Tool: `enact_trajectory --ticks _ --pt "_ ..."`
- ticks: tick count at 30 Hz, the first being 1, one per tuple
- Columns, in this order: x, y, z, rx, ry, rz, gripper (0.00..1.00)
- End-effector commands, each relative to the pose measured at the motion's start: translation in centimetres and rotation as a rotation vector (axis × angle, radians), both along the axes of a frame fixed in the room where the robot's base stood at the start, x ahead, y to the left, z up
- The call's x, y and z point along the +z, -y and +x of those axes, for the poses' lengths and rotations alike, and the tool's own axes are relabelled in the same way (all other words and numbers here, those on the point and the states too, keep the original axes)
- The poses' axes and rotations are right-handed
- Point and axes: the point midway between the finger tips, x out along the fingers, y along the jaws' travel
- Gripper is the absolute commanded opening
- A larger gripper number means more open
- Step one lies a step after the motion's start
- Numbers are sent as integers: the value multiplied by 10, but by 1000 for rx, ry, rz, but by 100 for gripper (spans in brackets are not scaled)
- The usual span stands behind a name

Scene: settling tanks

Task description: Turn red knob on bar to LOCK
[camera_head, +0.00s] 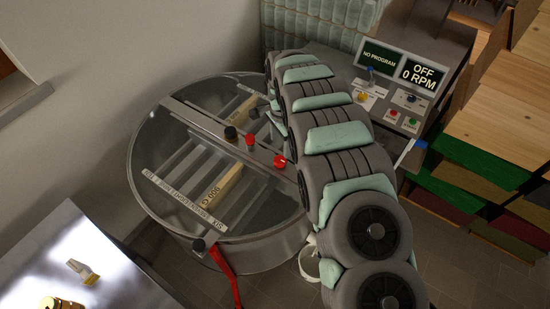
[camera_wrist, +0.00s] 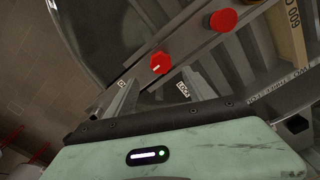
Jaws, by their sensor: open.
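A red knob with a white mark (camera_wrist: 160,63) sits on the grey bar (camera_wrist: 190,48) across the round tank. In the head view this knob (camera_head: 280,161) is at the bar's right part, close to my arm. Small white labels (camera_wrist: 184,89) lie on either side below it; their words are too small to read surely. My gripper (camera_wrist: 160,77) is open, its two grey fingers apart, with the knob showing just beyond the gap between the tips. I cannot tell how far off the knob is.
A second red knob (camera_wrist: 223,20) stands farther along the bar. A black knob (camera_head: 230,133) is beside it in the head view. A control panel (camera_head: 392,95) reads NO PROGRAM and OFF 0 RPM. A red handle (camera_head: 228,275) sticks out from the tank's front.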

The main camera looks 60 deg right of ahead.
Motion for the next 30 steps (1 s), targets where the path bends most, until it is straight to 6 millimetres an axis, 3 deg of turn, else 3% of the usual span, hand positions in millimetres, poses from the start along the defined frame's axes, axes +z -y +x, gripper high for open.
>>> enact_trajectory --ticks 16,30 --pt "-68 -1 3 4 4 -1 63" --pt "-87 0 1 2 2 -1 63"
